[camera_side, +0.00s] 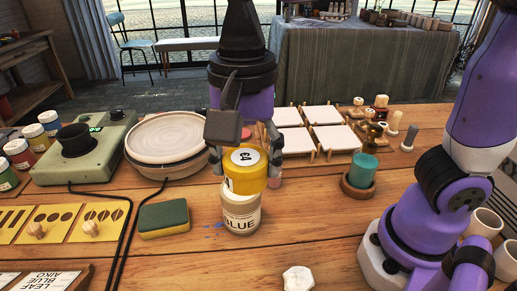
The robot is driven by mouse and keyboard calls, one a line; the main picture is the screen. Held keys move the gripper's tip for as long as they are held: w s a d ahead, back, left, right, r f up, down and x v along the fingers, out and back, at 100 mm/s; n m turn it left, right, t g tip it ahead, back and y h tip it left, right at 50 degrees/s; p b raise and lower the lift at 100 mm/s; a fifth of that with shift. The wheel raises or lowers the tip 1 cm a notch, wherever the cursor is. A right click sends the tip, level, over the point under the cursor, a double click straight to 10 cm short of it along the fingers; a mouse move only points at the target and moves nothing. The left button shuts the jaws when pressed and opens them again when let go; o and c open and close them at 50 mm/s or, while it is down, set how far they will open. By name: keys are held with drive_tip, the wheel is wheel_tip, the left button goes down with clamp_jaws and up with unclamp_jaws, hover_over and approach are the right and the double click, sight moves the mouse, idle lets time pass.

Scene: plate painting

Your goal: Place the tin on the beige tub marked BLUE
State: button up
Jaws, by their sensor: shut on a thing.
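The tin (240,182) is a yellow cylinder with a white round lid label reading "64" or similar. My gripper (245,160) is shut on it from above, with one finger at each side. The beige tub (240,218) stands upright on the wooden table with BLUE printed on its front.
A yellow-green sponge (164,218) lies left of the tub. A round plate on a wheel (165,140) stands behind left. A teal cup in a wooden dish (358,186) is at right. A white lump (298,279) lies in front. The table right of the tub is clear.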

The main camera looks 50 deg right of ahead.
drive_tip(key=w+d+f, duration=0.1)
drive_tip(key=w, duration=0.1)
drive_tip(key=w+d+f, duration=0.3)
drive_tip(key=w+d, duration=0.1)
drive_tip(key=shift+f, duration=2.4)
drive_tip(key=shift+f, duration=0.15)
drive_tip(key=o, duration=1.2)
